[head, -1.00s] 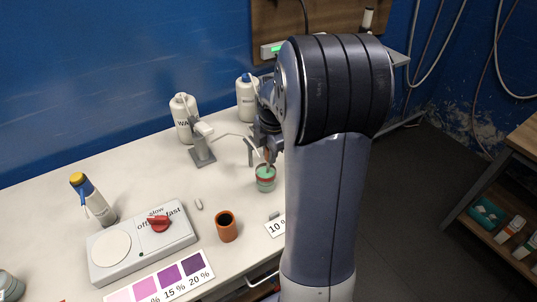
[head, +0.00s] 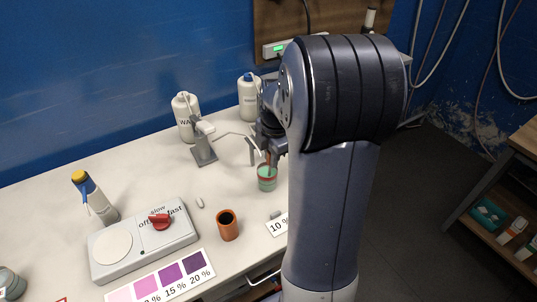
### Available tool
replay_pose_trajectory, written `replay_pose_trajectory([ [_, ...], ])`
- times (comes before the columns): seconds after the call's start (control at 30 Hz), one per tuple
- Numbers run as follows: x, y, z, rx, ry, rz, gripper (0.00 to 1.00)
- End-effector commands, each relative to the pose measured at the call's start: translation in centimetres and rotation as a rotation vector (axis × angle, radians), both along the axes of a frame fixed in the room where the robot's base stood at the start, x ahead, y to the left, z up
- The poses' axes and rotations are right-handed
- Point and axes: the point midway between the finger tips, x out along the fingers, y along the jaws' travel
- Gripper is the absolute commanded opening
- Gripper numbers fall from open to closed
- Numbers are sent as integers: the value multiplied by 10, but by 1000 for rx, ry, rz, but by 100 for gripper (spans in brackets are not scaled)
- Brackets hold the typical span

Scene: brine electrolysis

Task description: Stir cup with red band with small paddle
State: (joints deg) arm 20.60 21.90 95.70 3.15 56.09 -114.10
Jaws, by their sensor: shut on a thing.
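The cup with the red band (head: 267,184) stands upright on the white table, just left of my arm. It looks greenish, with a red stripe around it. My gripper (head: 271,157) is right above the cup, partly hidden behind my own arm. It is shut on a thin paddle (head: 267,168), whose lower end reaches down into the cup's mouth. The paddle's tip inside the cup is hidden.
A metal stand (head: 203,145) with an arm is close behind the cup. White bottles (head: 186,117) stand at the back. A brown cup (head: 228,226), a stirrer plate (head: 143,241) with a red knob and a colour card (head: 163,283) are to the left.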

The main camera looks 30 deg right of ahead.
Motion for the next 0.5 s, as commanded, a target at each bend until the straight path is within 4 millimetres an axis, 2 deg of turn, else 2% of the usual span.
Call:
replay_pose_trajectory([
  [0.13, 7, 1, 1, 1, 0, 2, 0],
  [0.5, 8, 1, 3, 0, 0, 1, 0],
])
